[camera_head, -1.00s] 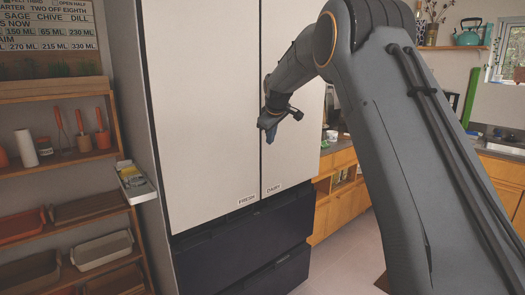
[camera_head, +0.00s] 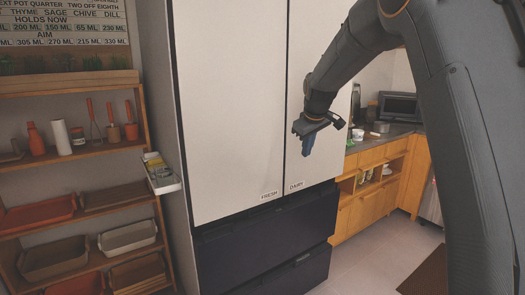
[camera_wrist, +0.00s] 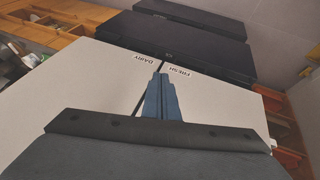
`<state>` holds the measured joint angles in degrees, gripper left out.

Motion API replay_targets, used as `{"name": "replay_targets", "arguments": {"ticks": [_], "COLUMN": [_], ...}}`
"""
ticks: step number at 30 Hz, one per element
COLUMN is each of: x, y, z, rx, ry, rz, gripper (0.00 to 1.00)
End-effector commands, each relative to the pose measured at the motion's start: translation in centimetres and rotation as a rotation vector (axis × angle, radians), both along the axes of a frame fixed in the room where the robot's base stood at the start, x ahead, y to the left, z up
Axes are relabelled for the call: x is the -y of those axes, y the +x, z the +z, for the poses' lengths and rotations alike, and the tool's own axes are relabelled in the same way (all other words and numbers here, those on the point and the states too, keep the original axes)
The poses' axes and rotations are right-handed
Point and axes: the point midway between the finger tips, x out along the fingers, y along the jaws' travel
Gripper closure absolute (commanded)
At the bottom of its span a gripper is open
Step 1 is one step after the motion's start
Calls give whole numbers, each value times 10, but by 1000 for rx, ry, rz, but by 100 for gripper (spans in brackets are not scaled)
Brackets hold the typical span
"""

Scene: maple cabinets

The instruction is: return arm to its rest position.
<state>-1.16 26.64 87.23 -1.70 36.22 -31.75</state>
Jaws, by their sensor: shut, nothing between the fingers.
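My arm reaches in from the right in the head view and bends down to my gripper (camera_head: 305,146), which hangs in front of the fridge's right upper door. The blue fingers are together with nothing between them. In the wrist view my gripper (camera_wrist: 160,84) shows its fingers side by side, pointing toward the FRESH and DAIRY labels. The fridge (camera_head: 230,120) has two pale upper doors and dark lower drawers (camera_head: 265,245). All of these look closed. I cannot tell how far the fingertips are from the door.
A wooden shelf (camera_head: 85,145) with orange utensils and several trays stands at the left. A small white caddy (camera_head: 160,174) is on the fridge's side. Wooden cabinets (camera_head: 370,208) with a counter and a dark microwave (camera_head: 398,107) are at the right. Floor shows before the cabinets.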

Motion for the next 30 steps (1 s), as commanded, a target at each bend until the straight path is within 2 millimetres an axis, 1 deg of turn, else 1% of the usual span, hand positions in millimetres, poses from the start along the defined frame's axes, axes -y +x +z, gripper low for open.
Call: {"name": "replay_targets", "arguments": {"ticks": [1,5,6,8,9,11,12,14,15,18,21,24,27,30], "x": [1,4,4,5,6,7,7,8,8,9,9,10,10,10], "y": [-28,-99,-122,-158,-183,-222,-248,-284,-307,-356,-390,-408,-414,-414], "z": [-14,-50,-62,-78,-89,-105,-115,-129,-137,-154,-165,-171,-173,-173], "rx": [-31,-109,-134,-170,-194,-230,-253,-284,-303,-344,-371,-385,-390,-390], "ry": [21,74,89,110,122,139,150,163,171,184,192,196,197,197], "rz": [-36,-141,-174,-226,-260,-313,-347,-395,-426,-490,-535,-560,-569,-569], "gripper": [100,100,100,100,100,100,100,100,100,100,100,100,100,100]}}
